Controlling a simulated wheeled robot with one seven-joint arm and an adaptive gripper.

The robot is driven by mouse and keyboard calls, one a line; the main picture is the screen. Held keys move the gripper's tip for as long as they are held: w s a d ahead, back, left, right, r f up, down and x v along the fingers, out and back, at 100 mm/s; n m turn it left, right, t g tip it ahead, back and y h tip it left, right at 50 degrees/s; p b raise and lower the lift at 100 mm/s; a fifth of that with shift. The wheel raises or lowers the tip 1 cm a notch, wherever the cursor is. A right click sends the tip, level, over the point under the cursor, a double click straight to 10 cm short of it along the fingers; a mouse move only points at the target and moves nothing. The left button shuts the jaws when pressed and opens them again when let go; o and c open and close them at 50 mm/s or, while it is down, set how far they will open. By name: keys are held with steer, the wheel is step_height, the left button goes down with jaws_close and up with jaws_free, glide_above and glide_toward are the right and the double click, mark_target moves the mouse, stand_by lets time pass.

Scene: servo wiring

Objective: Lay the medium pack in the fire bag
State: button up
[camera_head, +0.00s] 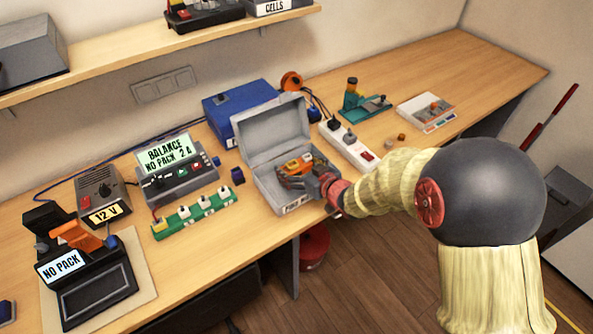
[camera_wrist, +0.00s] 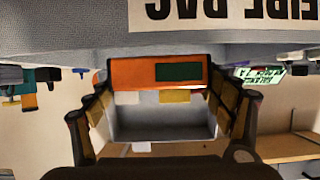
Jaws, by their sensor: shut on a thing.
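The fire bag (camera_head: 262,188) is a grey open box with its lid (camera_head: 268,130) raised at the back, at the middle of the bench. My gripper (camera_head: 297,178) reaches over its front right side and is shut on an orange pack (camera_head: 300,163), which shows over the bag's opening. In the wrist view the pack (camera_wrist: 125,75) lies crosswise between the fingers, with a dark green patch on its face. The bag's white label (camera_wrist: 235,12) appears upside down at the top there. Whether the pack touches the bag's floor is hidden.
A white power strip (camera_head: 348,147) stands close right of the bag, with a blue box (camera_head: 228,105) behind. A green strip (camera_head: 195,213) and the balance charger (camera_head: 175,172) lie left. A tester reading NO PACK (camera_head: 90,285) is at front left.

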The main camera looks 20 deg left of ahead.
steer(key=shift+f, duration=0.65)
steer(key=shift+f, duration=0.1)
steer(key=shift+f+b, duration=0.35)
steer(key=shift+b, duration=0.1)
steer(key=shift+f, duration=0.2)
steer(key=o, duration=1.4)
steer(key=shift+o, duration=0.9)
